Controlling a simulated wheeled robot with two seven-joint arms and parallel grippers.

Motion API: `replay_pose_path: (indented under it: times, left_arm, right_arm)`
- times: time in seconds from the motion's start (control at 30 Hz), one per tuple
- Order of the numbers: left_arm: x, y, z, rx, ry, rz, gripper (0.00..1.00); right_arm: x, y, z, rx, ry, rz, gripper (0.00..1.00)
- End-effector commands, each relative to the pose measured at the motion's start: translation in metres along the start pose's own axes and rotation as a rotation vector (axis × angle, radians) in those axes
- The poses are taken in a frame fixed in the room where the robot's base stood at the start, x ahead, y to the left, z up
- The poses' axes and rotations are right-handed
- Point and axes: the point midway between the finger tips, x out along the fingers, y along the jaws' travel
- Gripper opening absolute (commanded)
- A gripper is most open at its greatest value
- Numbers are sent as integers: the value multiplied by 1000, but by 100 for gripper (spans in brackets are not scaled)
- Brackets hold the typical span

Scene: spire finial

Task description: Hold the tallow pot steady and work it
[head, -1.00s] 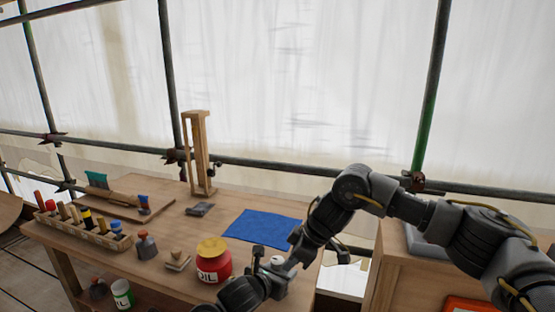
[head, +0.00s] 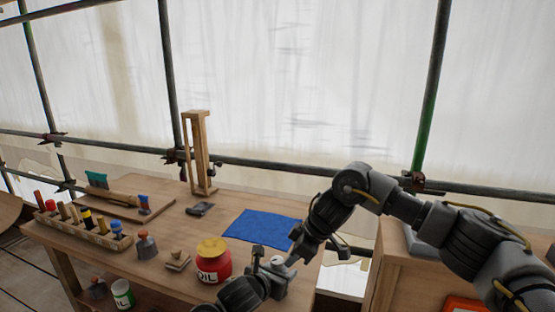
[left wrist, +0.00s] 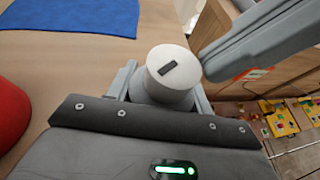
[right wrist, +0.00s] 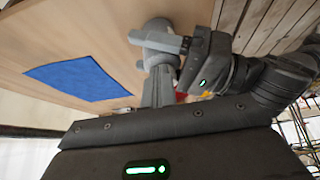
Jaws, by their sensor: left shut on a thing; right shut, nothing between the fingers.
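The tallow pot, a small grey pot with a pale round lid that has a dark slot (left wrist: 172,68), stands at the bench's right front corner. It also shows in the head view (head: 277,261), partly hidden by my grippers. My left gripper (head: 268,275) is shut on the pot's body, a finger on either side in the left wrist view. My right gripper (head: 293,259) is shut and empty, close beside the lid. Its fingers (right wrist: 160,78) point at the pot in the right wrist view; I cannot tell whether they touch it.
A red oil jar (head: 214,262) stands just left of the pot. A blue cloth (head: 262,229) lies flat behind. A stamp-like block (head: 177,261), a grey weight (head: 146,245) and a tool rack (head: 85,230) are farther left. A wooden cabinet (head: 395,270) stands right of the bench.

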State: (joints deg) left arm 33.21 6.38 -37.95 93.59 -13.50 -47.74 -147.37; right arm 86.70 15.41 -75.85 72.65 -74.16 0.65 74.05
Motion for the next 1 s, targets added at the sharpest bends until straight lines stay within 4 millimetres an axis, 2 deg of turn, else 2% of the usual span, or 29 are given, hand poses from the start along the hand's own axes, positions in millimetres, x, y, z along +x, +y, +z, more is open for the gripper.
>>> replay_pose_path:
  times: [0.4,1.0]
  left_arm:
    - [0,-3,0,3,-1,-6,25]
    - [0,-4,0,5,-1,-8,25]
  right_arm:
    - [1,8,-4,-1,5,0,0]
    - [1,9,-5,-4,8,-2,0]
